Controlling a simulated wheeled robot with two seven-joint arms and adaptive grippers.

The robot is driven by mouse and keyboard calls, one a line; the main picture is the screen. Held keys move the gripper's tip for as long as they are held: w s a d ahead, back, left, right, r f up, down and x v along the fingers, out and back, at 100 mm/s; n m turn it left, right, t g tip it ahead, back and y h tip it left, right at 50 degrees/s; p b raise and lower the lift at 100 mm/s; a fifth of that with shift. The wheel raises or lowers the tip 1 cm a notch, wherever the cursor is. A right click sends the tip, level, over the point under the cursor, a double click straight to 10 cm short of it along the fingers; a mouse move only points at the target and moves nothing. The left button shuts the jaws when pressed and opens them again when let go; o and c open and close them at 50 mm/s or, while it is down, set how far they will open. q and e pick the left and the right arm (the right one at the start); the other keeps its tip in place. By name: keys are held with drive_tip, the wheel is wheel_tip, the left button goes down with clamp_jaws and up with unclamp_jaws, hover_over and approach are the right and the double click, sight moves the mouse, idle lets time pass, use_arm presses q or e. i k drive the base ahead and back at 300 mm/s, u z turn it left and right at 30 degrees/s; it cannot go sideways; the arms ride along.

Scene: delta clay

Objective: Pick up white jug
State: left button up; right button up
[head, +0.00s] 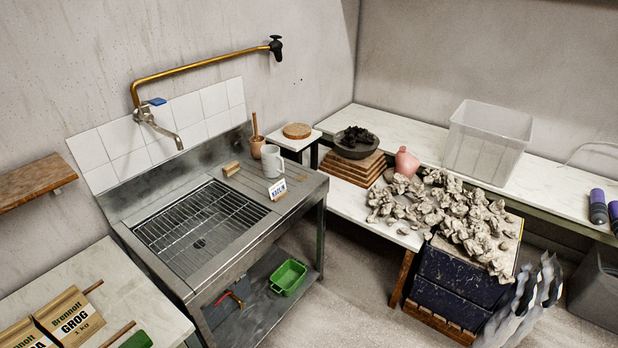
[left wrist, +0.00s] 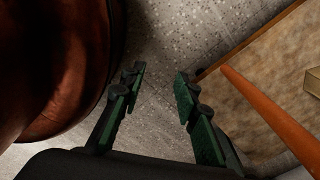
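The white jug (head: 272,161) stands upright on the right-hand drainboard of the steel sink unit (head: 262,186) in the head view. Neither gripper shows in the head view. In the left wrist view my left gripper (left wrist: 160,85) is open and empty, with its fingers apart above a speckled grey floor. The jug is not in the left wrist view. My right gripper is not in view.
A wooden block (head: 231,168) lies on the drainboard. The sink basin has a wire rack (head: 200,225). A brass pipe (head: 205,66) runs along the wall above the sink. A green tub (head: 288,277) sits on the lower shelf. Clay lumps (head: 450,215) cover a box at right.

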sight(272, 160)
drive_tip(key=z, duration=0.2)
drive_tip(key=k, duration=0.35)
drive_tip(key=z, duration=0.8)
drive_tip(key=i, duration=1.5)
drive_tip(key=u, duration=1.05)
drive_tip(key=i, duration=0.95)
drive_tip(key=u, duration=0.95)
